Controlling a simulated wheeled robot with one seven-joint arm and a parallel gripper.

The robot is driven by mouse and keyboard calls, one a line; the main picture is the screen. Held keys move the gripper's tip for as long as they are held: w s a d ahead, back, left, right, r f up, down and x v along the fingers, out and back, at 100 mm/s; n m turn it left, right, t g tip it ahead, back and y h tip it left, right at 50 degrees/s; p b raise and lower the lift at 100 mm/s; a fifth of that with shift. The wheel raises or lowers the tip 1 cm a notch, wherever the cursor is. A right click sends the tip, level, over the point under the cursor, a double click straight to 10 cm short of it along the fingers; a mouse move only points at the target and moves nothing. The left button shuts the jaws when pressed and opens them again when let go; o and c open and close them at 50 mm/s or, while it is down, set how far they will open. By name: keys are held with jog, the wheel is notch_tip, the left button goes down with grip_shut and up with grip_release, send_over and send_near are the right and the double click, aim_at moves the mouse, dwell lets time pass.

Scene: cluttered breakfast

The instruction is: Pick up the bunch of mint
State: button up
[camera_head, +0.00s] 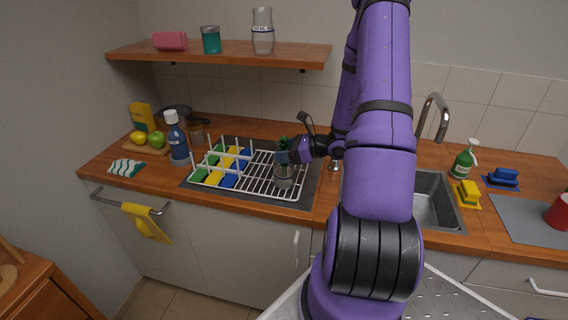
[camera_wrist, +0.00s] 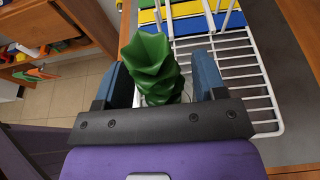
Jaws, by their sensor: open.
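The bunch of mint (camera_wrist: 152,65) is dark green and leafy. In the wrist view it stands between the two blue fingers of my gripper (camera_wrist: 155,80), with gaps visible on its sides. In the head view only a little of the mint (camera_head: 284,142) shows above my gripper (camera_head: 283,158). Below it is a clear glass (camera_head: 284,178) standing on the white dish rack (camera_head: 262,190); the mint's lower end is hidden. My gripper is open around the mint.
Green, yellow and blue items (camera_head: 226,168) stand in the rack's left part. A blue bottle (camera_head: 177,142) is left of the rack. The shelf (camera_head: 230,55) hangs above and behind. The sink (camera_head: 435,205) lies to the right. The counter's front edge is close.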

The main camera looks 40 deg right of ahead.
jog(key=c, duration=1)
jog(key=shift+r, duration=5)
